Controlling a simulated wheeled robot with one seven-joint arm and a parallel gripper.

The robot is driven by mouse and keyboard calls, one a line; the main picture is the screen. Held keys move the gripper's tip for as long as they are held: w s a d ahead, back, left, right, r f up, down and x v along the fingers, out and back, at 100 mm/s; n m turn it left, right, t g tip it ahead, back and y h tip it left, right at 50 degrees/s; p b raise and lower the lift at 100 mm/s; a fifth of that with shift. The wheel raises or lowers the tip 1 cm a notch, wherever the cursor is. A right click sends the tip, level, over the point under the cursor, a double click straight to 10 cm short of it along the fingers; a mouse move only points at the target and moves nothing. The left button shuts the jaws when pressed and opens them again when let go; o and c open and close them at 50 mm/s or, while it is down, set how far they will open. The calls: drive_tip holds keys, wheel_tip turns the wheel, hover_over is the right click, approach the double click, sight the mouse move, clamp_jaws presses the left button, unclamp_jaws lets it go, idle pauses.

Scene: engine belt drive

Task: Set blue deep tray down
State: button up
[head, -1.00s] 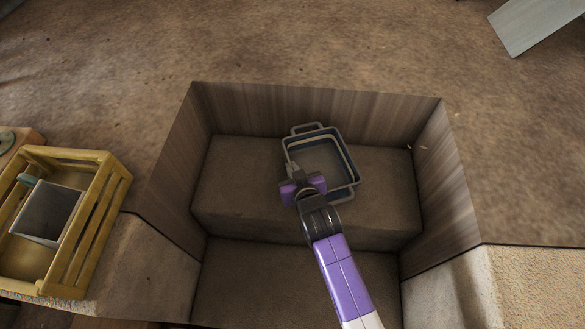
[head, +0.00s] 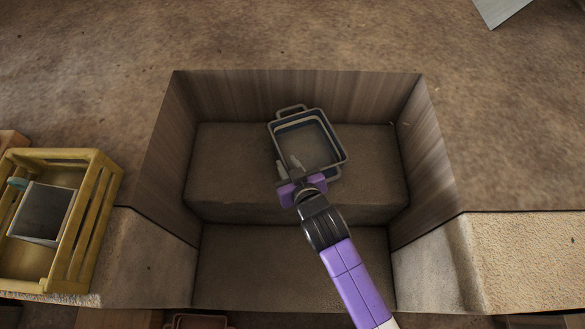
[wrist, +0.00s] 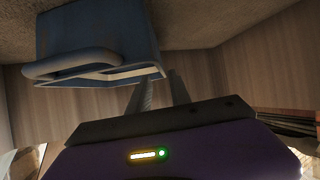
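The blue deep tray (head: 312,150), with a grey rim and looped handles, sits upright on the raised step (head: 235,170) inside a wood-sided recess. It appears empty. My gripper (head: 288,166) is at the tray's near left corner, its two fingers apart with nothing between them. In the wrist view the blue tray (wrist: 95,40) fills the upper left, with one handle facing the camera. The open fingers of my gripper (wrist: 160,90) are beside the tray there, and they look clear of its wall. My gripper body hides a little of the tray's near edge in the head view.
Wooden walls (head: 300,95) enclose the step at the back and sides. A lower floor (head: 250,265) lies in front of it. A yellow slatted crate (head: 85,215) holding a grey box stands at left. The step is bare left and right of the tray.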

drive_tip(key=shift+p+v, duration=0.3)
drive_tip(key=shift+v, duration=1.85)
drive_tip(key=s+d+r+m+t+h, duration=0.1)
drive_tip(key=s+d+r+t, duration=0.1)
drive_tip(key=s+d, duration=1.3)
drive_tip(key=s+d+r+m+t+h, duration=0.1)
drive_tip(key=s+d+r+m+h, duration=0.1)
drive_tip(key=s+r, duration=1.1)
drive_tip(key=s+d+m, duration=0.1)
drive_tip(key=s+d, duration=0.1)
drive_tip(key=s, duration=0.1)
drive_tip(key=shift+r+h, duration=0.35)
drive_tip(key=shift+h, duration=0.05)
drive_tip(key=shift+s+d+r, duration=0.1)
drive_tip(key=shift+s+r, duration=0.25)
drive_tip(key=shift+r, duration=0.05)
drive_tip(key=shift+c, duration=1)
